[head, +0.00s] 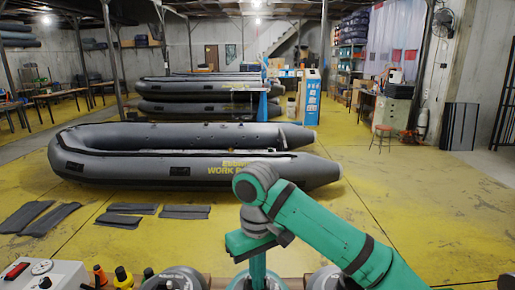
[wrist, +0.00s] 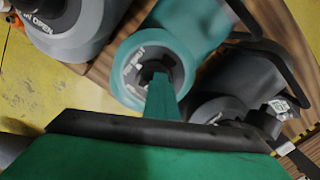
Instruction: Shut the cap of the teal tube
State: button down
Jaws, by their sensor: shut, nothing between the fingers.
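The teal tube (wrist: 200,28) lies in the middle of the wrist view. Its round end has a grey, lettered valve ring (wrist: 133,66) with a dark centre. My green gripper (wrist: 162,100) is shut and empty, its fingertips over or at the dark centre; I cannot tell if they touch. The fingers hide part of the valve, and I cannot tell how the cap sits. In the head view the teal tube (head: 240,283) shows at the bottom edge, below my gripper (head: 258,270).
A grey tube (wrist: 75,35) lies left of the teal one, and a darker grey tube (wrist: 225,88) with black fittings lies close on its right. In the head view, a control box (head: 40,276) and small bottles (head: 123,277) stand at left. A large grey boat (head: 180,150) lies beyond.

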jog(key=shift+t, duration=0.3)
jog(key=r, duration=0.1)
jog(key=w+r, duration=0.1)
jog(key=r, duration=0.1)
jog(key=shift+w+a+r, duration=0.1)
jog(key=shift+w+r, duration=0.45)
jog(key=shift+r, duration=0.05)
jog(key=shift+s+r, duration=0.2)
jog(key=shift+r, duration=0.95)
